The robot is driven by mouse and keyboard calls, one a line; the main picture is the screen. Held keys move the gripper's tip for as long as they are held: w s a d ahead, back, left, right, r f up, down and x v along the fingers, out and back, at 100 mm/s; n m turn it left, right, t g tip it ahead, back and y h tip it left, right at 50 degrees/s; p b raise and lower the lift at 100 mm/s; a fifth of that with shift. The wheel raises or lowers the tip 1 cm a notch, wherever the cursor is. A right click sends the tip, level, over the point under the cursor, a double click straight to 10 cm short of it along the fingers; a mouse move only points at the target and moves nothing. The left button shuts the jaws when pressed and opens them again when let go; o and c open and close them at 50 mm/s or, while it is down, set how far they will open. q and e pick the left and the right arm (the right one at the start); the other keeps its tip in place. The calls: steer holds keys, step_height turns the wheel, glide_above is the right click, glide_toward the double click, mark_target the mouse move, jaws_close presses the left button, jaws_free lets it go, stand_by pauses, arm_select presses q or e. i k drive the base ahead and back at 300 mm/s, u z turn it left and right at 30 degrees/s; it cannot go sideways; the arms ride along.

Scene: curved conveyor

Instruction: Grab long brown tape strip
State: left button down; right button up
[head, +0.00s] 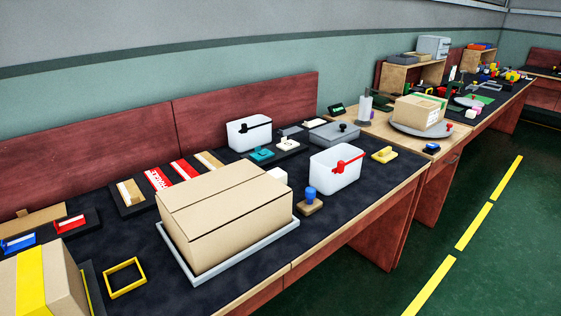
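A black holder (118,208) on the dark bench mat carries a row of tape strips. A brown strip with a white end (132,191) lies at its left end. A second brown strip (209,160) lies at the right end of the row, partly behind the box. Between them are a red strip with white lettering (157,181) and another red strip (184,170). I cannot tell for sure which brown strip is longer, as the box hides the near part of the row. Neither of my grippers is in view.
A large cardboard box (225,220) on a grey tray (240,259) stands in front of the strips. A yellow square frame (124,278), a yellow-taped box (40,285) and tape dispensers (70,223) are at left. White bins (335,168) and a blue-handled stamp (310,201) are at right.

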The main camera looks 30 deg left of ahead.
mark_target(208, 160)
steer(key=z, duration=0.75)
steer(key=i, duration=3)
steer(key=u, duration=3.65)
